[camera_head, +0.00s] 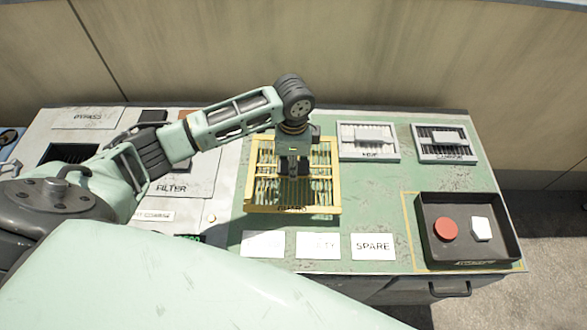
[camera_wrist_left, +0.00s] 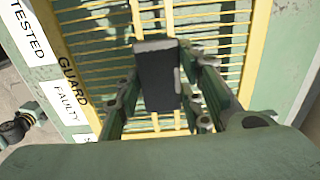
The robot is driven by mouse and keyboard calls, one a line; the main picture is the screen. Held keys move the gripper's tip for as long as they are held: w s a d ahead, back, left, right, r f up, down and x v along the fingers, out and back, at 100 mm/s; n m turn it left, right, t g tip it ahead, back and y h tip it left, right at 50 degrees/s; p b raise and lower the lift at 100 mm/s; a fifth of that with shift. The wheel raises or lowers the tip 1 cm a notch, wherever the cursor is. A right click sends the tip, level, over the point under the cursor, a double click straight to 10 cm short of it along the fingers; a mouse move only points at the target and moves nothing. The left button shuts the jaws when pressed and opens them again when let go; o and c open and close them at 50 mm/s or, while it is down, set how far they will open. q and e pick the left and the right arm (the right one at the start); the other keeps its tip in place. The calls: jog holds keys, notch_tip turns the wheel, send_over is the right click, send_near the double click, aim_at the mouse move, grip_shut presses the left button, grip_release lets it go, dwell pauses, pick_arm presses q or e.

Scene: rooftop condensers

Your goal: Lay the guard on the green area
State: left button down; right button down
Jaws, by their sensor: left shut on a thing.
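The guard (camera_head: 324,190) is a yellow frame with slats, labelled GUARD along its front edge. It is over the left part of the green area (camera_head: 370,190) of the bench top, roughly level. My left gripper (camera_head: 292,170) points down over the middle of the guard. In the left wrist view its fingers (camera_wrist_left: 165,95) close on a dark upright block, seemingly the guard's handle, with the yellow slats (camera_wrist_left: 225,40) behind it. A shadow shows below the guard's front edge; I cannot tell whether it touches the surface. My right gripper is not in view.
White labels, one reading SPARE (camera_head: 373,247), lie in front of the guard. Two small framed panels (camera_head: 368,141) (camera_head: 447,143) stand at the back right. A dark tray (camera_head: 470,257) holds a red piece and a white piece. A grey panel marked FILTER (camera_head: 190,188) is left.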

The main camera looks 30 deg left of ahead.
pick_arm(q)
jog(key=shift+w+a+f, duration=0.25)
jog(key=shift+w+f, duration=0.1)
jog(key=shift+w, duration=0.1)
jog(key=shift+f+p, duration=0.3)
jog(key=shift+f, duration=1.6)
jog(key=shift+f, duration=0.1)
jog(key=c, duration=1.2)
grip_release()
notch_tip(320, 180, up, 12)
jog(key=shift+r, duration=0.1)
